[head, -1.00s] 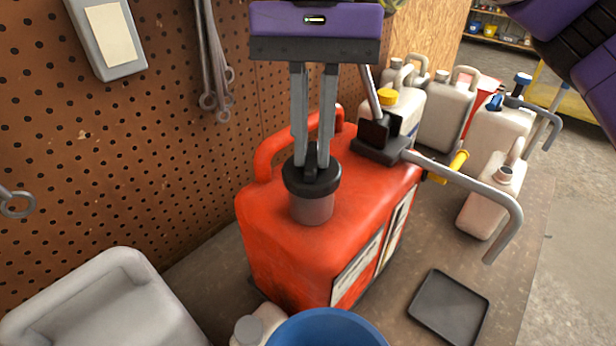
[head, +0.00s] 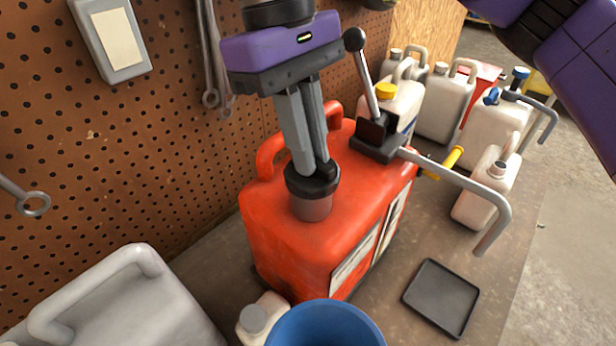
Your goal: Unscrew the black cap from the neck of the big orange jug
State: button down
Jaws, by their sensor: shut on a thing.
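The big orange jug (head: 300,245) stands upright on the bench, with its handle toward the pegboard. The fingers hide part of the cap. I cannot tell how loose the cap is on the neck.
A lever with a black knob (head: 355,40) and a bent grey pipe (head: 465,178) stand close right of my gripper. Several pale jugs (head: 443,105) crowd the back right. A blue bucket (head: 325,325) and grey jug (head: 110,310) are in front. A black tray (head: 441,298) lies right.

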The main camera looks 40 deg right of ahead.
jog(key=shift+r, duration=0.1)
jog(key=shift+r+p, duration=0.95)
jog(key=shift+r, duration=0.2)
jog(key=shift+r+p, duration=0.35)
jog(key=shift+r, duration=0.1)
notch_tip(320, 180, up, 5)
jog(key=p, duration=0.4)
jog(key=shift+f, duration=0.1)
jog(key=shift+f, duration=0.1)
